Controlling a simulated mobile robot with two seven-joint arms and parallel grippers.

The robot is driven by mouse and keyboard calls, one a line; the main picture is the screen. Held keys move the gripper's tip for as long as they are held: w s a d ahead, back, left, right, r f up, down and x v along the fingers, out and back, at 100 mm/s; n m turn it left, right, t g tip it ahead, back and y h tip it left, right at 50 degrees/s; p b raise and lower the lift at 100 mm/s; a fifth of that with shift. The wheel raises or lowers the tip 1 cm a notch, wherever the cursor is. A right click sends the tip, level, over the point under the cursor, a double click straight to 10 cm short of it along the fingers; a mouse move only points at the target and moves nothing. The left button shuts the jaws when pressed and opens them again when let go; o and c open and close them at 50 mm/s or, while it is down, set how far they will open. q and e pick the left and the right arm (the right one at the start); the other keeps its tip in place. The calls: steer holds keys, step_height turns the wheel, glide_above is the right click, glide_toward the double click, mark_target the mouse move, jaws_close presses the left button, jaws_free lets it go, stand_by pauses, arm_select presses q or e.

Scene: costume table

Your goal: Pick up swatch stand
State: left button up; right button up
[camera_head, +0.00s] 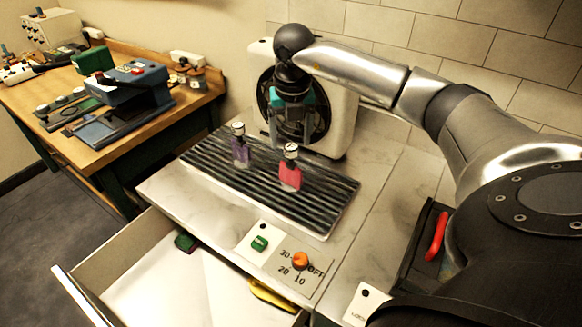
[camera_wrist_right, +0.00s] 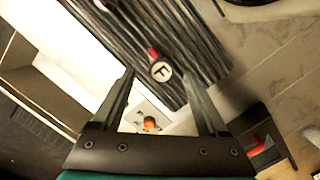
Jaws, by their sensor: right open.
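Two swatch stands are upright on a dark ridged mat (camera_head: 330,205). One is a pink swatch stand (camera_head: 290,176) with a round pale top, and the other is a purple swatch stand (camera_head: 240,152) to its left. My right gripper (camera_head: 292,128) is open and empty, pointing down above and behind the stands. In the right wrist view, the lettered round top of the pink stand (camera_wrist_right: 161,71) shows between the two spread fingertips, with a bit of red beside it. I cannot tell how far below the fingers it is. My left gripper is not in view.
A white fan-like unit (camera_head: 345,110) stands behind the mat by the tiled wall. In front are an orange knob (camera_head: 300,260), a green switch (camera_head: 260,243) and an open drawer (camera_head: 150,265). A red handle (camera_head: 436,236) is at right. A wooden workbench (camera_head: 120,125) is at left.

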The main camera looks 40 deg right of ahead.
mark_target(291, 146)
steer(key=shift+w+d+f, duration=0.1)
steer(key=shift+f, duration=0.85)
steer(key=shift+w+d+f, duration=0.1)
steer(key=shift+f, duration=0.85)
jaws_close()
steer(key=shift+r, duration=0.1)
